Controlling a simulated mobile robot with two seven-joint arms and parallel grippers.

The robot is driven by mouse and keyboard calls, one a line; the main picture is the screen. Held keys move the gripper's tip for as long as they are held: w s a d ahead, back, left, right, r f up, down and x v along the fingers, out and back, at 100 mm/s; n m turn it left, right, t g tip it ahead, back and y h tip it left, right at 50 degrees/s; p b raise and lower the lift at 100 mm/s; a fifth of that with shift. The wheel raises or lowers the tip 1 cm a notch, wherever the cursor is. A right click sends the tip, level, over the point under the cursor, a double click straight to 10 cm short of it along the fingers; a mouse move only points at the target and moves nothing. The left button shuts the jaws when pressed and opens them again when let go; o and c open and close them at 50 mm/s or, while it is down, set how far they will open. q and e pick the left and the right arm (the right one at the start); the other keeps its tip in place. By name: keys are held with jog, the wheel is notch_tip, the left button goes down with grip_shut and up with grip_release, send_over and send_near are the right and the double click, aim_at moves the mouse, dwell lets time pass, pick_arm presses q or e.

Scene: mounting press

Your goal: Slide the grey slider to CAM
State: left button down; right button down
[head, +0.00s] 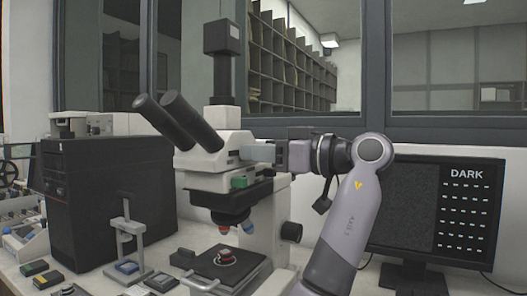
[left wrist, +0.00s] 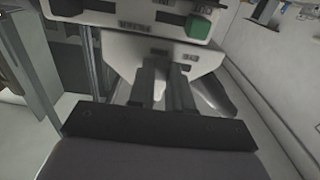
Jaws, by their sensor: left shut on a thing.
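The microscope (head: 213,158) stands in the middle of the head view. A light grey piece, which looks like the grey slider (head: 257,153), sticks out from the right side of its head. My left gripper (head: 278,154) is at the outer end of this piece and shut on it. In the left wrist view, the two dark fingers (left wrist: 166,88) reach towards the microscope head (left wrist: 125,22), close together. They largely hide what lies between them. Small labels on the head are too blurred to read. My right gripper is not in view.
A green block (head: 240,182) sits just below the slider; it also shows in the left wrist view (left wrist: 198,27). The monitor (head: 436,210) at right reads "DARK" beside a grey picture. A black computer case (head: 108,200) stands at left. A sample sits on the stage (head: 228,268).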

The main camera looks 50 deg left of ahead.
pick_arm(q)
jog(key=shift+w+r, duration=0.1)
dwell(0.3)
jog(key=c, duration=1.3)
grip_release()
jog(key=shift+o, duration=1.3)
jog(key=shift+w+a, duration=0.1)
jog(key=shift+w, duration=0.1)
jog(key=shift+s, duration=0.1)
jog(key=v, duration=0.7)
